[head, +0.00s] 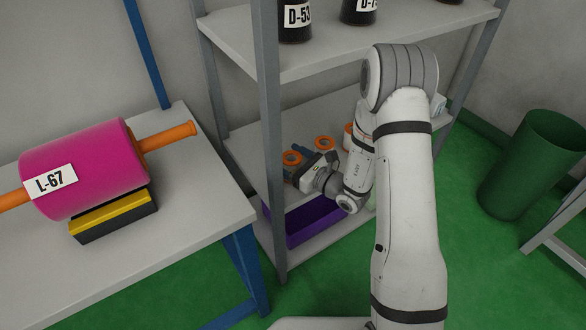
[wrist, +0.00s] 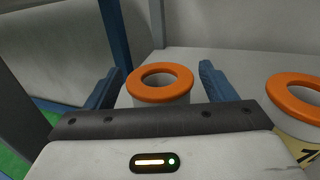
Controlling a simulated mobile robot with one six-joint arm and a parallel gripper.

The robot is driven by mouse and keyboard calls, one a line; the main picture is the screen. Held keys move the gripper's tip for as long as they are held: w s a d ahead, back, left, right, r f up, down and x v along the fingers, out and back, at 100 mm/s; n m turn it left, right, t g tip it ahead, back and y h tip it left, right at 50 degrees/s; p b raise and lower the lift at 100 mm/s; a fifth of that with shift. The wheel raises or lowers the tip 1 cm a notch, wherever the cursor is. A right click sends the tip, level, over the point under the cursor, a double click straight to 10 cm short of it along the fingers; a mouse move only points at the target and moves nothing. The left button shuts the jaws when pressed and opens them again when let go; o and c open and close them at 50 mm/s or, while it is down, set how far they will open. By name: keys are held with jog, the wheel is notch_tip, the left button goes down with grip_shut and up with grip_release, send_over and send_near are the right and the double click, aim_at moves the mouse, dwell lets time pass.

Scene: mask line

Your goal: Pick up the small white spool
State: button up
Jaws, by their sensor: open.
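A small white spool (wrist: 160,88) with an orange top ring stands upright on the shelf. In the wrist view it shows between the two blue fingers of my gripper (wrist: 158,84). The gripper is open, with gaps visible on both sides of the spool; its lower part is hidden by the gripper body. I cannot tell exactly how deep the spool sits between the fingers.
A second orange-ringed spool (wrist: 298,105) with a yellow label stands close on the right. A grey shelf post (head: 270,140) rises left of the gripper. A purple bin (head: 318,221) sits below. A table (head: 200,225) with a magenta roll (head: 85,168) is left.

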jog(key=shift+w+a, duration=0.45)
jog(key=shift+a, duration=0.1)
jog(key=shift+c, duration=0.5)
jog(key=c, duration=1)
